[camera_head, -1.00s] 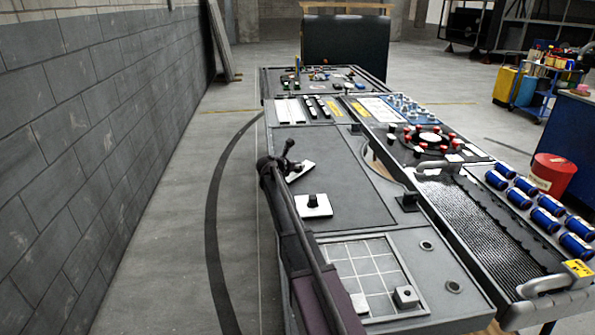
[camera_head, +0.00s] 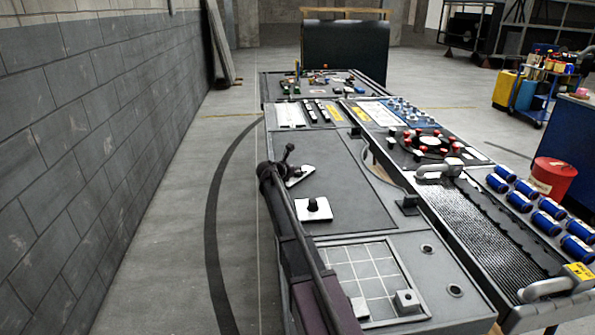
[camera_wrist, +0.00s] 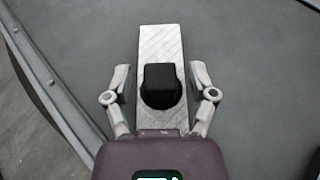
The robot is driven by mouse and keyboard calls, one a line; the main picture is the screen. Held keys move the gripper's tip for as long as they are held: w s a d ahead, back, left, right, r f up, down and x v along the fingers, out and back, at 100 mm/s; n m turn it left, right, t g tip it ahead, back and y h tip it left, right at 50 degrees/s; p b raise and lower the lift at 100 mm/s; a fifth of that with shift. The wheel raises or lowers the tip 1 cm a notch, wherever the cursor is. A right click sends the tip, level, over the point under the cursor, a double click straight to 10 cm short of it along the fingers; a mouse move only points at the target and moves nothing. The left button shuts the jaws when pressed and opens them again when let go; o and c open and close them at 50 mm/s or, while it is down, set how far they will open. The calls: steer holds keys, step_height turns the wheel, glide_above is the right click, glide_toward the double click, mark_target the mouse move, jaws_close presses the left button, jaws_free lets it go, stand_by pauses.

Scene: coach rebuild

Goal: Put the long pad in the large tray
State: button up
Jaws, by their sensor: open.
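The long pad (camera_wrist: 160,45) is a narrow pale plate with a black block-shaped knob (camera_wrist: 160,83) on top. It lies on the dark grey bench top. In the head view its pale end (camera_head: 301,175) shows beside my gripper, which hides the rest. My gripper (camera_wrist: 160,77) is open, with one finger on each side of the pad and knob and visible gaps to the knob. A shallow square tray with grid lines (camera_head: 350,262) is at the near end of the bench; I cannot tell if it is the large tray.
A squarer white pad with a black knob (camera_head: 313,209) lies close to the long pad. To the right are a dark ribbed belt (camera_head: 490,230) and several blue cans (camera_head: 548,223). The dark bench top between is mostly clear.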

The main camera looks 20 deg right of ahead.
steer(key=shift+r, duration=0.1)
steer(key=shift+r, duration=0.15)
steer(key=p+v, duration=0.4)
steer(key=v, duration=0.8)
steer(key=shift+p, duration=0.4)
